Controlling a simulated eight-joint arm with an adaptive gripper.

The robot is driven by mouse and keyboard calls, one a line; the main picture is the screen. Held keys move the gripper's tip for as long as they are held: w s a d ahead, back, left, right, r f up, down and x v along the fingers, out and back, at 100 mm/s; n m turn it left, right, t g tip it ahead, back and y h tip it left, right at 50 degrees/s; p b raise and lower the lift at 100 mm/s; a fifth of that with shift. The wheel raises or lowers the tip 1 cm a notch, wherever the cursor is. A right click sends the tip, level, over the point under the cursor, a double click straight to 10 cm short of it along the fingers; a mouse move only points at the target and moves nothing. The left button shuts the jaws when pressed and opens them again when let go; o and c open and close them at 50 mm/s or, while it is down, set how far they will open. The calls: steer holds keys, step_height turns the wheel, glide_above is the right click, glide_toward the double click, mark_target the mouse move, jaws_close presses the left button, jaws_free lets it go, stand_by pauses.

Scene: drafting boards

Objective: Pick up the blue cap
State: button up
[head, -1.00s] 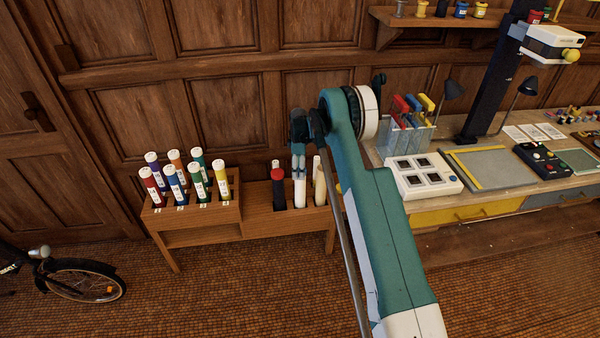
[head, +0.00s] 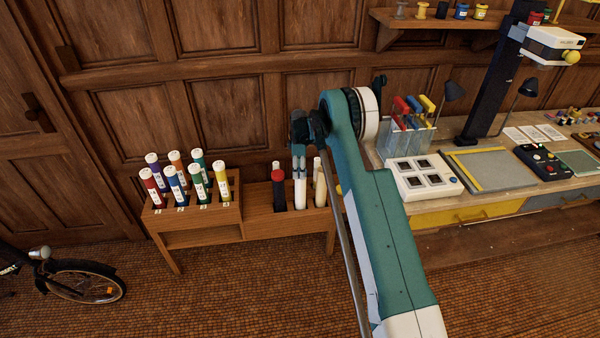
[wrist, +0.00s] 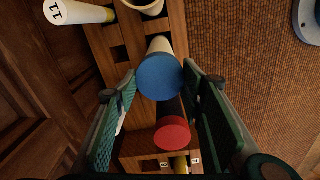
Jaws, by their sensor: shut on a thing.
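The blue cap (wrist: 160,77) is a round disc on the end of a pale tube, between the two green finger pads in the wrist view. My gripper (wrist: 161,88) is shut on it. In the head view my gripper (head: 299,165) points down over the right part of the wooden rack (head: 250,224), at a white tube (head: 299,194). The cap itself is hidden there by my gripper. The tube's lower end is inside the rack.
A red-capped dark tube (head: 278,188) stands close to the left of my gripper, and a cream tube (head: 321,188) close to the right. Several labelled tubes fill the rack's raised left part (head: 195,216). A desk (head: 470,208) with instruments stands to the right.

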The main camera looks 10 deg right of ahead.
steer(key=shift+r, duration=0.1)
step_height(320, 180, up, 10)
steer(key=shift+p, duration=0.4)
steer(key=shift+f+b, duration=0.55)
steer(key=shift+b, duration=0.8)
steer(key=shift+b, duration=0.65)
steer(key=shift+f, duration=0.2)
steer(key=shift+f+b, duration=0.95)
steer(key=shift+f, duration=2.05)
steer(key=shift+f+b, duration=0.15)
steer(key=shift+b, duration=0.45)
stand_by(1.2)
